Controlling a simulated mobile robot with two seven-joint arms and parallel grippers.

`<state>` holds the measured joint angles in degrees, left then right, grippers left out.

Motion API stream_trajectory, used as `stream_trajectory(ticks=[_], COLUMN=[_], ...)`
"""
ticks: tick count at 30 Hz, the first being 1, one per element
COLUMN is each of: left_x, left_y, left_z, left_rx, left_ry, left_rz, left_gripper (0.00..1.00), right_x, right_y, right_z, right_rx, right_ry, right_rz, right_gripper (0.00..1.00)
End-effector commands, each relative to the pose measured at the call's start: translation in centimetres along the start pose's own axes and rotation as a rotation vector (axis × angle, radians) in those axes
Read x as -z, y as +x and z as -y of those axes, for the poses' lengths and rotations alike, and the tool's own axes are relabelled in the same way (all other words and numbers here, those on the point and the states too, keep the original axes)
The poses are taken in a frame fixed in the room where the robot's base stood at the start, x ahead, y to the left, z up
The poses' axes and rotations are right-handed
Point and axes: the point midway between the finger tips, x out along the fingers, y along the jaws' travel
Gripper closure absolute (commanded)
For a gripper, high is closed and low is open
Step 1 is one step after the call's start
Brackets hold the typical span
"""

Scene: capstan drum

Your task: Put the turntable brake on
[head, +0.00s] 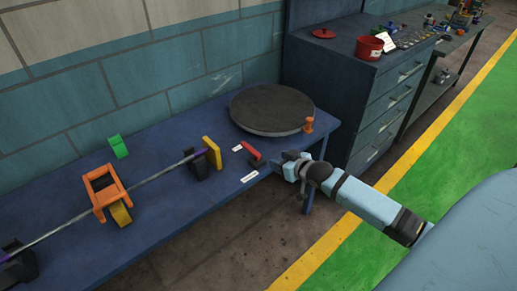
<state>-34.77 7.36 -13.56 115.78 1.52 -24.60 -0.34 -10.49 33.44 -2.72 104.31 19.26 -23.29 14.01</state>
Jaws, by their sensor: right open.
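The turntable (272,108) is a dark round disc at the right end of the blue bench, with a small orange post (308,125) at its right edge. In front of it is a small red lever (252,155), likely the brake, lying between two white labels whose text is too small to read. My right gripper (281,161) is open and empty at the bench's front edge, just right of the red lever. I cannot tell if it touches the lever. My left gripper is out of view.
On the blue bench (180,207), a long rod (150,180) runs through black supports, with a yellow block (212,152) and an orange frame (103,190) along it. A green block (118,146) stands behind. A drawer cabinet (345,95) holds a red pot (369,48).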

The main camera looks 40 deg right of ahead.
Motion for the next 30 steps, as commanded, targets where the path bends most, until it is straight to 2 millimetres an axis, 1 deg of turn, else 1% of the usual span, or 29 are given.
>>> stream_trajectory(ticks=[5,8,15,18,21,25,30], left_x=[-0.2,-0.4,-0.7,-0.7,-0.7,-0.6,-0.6], left_y=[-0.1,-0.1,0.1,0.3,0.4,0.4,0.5], left_z=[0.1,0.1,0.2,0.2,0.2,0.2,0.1], left_rx=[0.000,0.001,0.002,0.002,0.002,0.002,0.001], left_ry=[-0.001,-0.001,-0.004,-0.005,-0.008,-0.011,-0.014], left_rz=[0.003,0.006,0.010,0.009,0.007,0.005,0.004], left_gripper=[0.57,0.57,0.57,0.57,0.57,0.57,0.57], right_x=[0.2,0.3,0.2,0.2,0.1,0.1,0.1], right_y=[1.4,3.1,8.3,10.3,11.8,13.2,13.8], right_z=[-0.2,-0.2,-0.2,-0.2,-0.2,-0.2,-0.1], right_rx=[-0.002,-0.002,-0.002,-0.002,-0.001,-0.002,-0.001], right_ry=[0.002,0.002,0.002,0.003,0.001,0.000,0.001], right_rz=[-0.003,-0.004,-0.003,-0.002,-0.002,-0.002,0.000], right_gripper=[0.51,0.51,0.51,0.51,0.51,0.51,0.51])
